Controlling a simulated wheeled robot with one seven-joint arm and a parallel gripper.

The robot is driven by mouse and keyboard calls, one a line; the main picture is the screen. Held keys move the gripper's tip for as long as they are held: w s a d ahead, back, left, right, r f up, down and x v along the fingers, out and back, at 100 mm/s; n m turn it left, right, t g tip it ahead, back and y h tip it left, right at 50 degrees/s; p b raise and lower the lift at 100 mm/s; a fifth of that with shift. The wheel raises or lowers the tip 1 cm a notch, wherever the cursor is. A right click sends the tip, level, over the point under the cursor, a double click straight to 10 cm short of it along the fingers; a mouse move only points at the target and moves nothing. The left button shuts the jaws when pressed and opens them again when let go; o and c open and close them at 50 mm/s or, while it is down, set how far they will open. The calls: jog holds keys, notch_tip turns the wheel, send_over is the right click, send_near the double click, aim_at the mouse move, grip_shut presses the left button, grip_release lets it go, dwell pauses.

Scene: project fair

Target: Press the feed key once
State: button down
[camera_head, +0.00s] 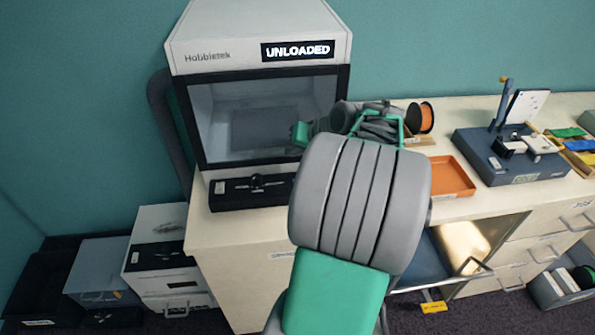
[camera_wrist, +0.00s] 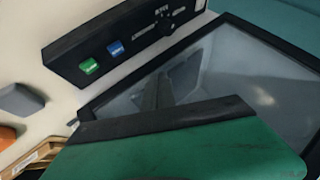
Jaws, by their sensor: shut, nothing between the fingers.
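The Hobbietek printer (camera_head: 258,60) stands on the counter with a display reading UNLOADED (camera_head: 298,50). Its black control panel (camera_head: 225,196) runs below the window. In the wrist view, the panel carries a green key (camera_wrist: 89,66), a blue key (camera_wrist: 115,47) and a dial (camera_wrist: 165,25). I cannot read which key is feed. In the head view my arm hides the panel's right end. My gripper (camera_head: 300,133) is shut and empty in front of the window's right side. In the wrist view its fingers (camera_wrist: 165,95) show against the window, apart from both keys.
An orange-sided spool (camera_head: 427,117) and an orange tray (camera_head: 450,178) lie right of my arm. A blue-grey device (camera_head: 510,158) stands farther right, beside coloured bins. White boxes (camera_head: 160,245) stand on the floor at left. An open drawer (camera_head: 440,262) juts out below the counter.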

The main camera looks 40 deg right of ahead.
jog(key=shift+s+d+r+m, duration=0.15)
jog(key=shift+s+d, duration=0.05)
jog(key=shift+d, duration=0.3)
jog(key=shift+s+d+r+m, duration=0.1)
jog(key=shift+s+d+m, duration=0.05)
jog(key=shift+d, duration=0.3)
notch_tip(320, 180, down, 9)
jog(key=b, duration=0.6)
jog(key=shift+r+b, duration=0.1)
jog(key=shift+b, duration=0.2)
dwell(1.0)
jog(key=shift+f+b, duration=0.3)
jog(key=shift+f, duration=0.1)
jog(key=shift+f+b, duration=0.3)
jog(key=shift+f, duration=0.2)
dwell(0.4)
jog(key=shift+r, duration=0.15)
jog(key=shift+r+p, duration=0.7)
jog(key=shift+r, duration=0.05)
